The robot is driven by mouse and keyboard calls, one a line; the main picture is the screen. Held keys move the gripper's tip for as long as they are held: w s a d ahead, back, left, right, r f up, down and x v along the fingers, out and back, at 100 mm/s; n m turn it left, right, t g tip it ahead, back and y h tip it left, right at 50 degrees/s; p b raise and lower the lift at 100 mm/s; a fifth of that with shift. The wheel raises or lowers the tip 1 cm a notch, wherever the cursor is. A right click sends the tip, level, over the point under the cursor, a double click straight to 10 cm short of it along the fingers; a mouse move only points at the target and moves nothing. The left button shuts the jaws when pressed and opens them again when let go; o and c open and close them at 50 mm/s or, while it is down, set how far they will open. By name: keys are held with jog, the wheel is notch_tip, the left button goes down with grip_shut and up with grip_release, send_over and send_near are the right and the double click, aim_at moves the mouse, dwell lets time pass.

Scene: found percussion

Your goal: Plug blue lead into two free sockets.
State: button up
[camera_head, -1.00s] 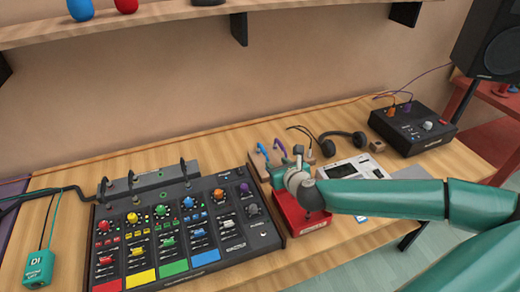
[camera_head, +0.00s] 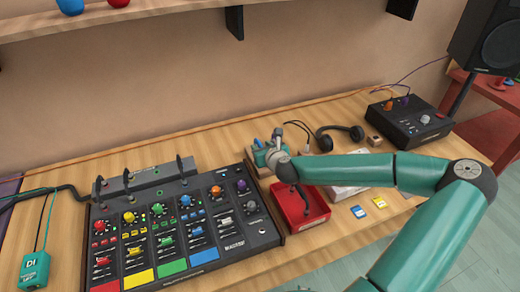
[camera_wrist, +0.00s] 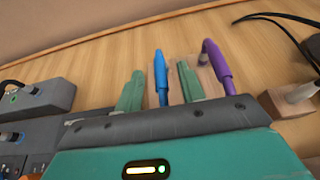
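The blue lead (camera_wrist: 161,75) stands up from a pale wooden block (camera_wrist: 208,82) in the wrist view, with its lower part hidden by my gripper. My gripper (camera_wrist: 160,72) is open, with one green finger on each side of the blue lead and visible gaps. In the head view my gripper (camera_head: 266,153) is over the block, right of the mixer (camera_head: 180,235), and covers most of the lead. A purple lead (camera_wrist: 217,62) stands just right of my right finger. I cannot make out which sockets are free.
Headphones (camera_head: 340,132) and a small brown block (camera_head: 374,140) lie to the right. A black box (camera_head: 410,122) with orange and purple plugs stands farther right. Blue (camera_head: 359,212) and yellow (camera_head: 380,202) cards lie near the front edge.

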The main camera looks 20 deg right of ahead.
jog(key=shift+x, duration=1.25)
jog(key=shift+r, duration=0.1)
grip_shut()
jog(key=shift+r, duration=0.1)
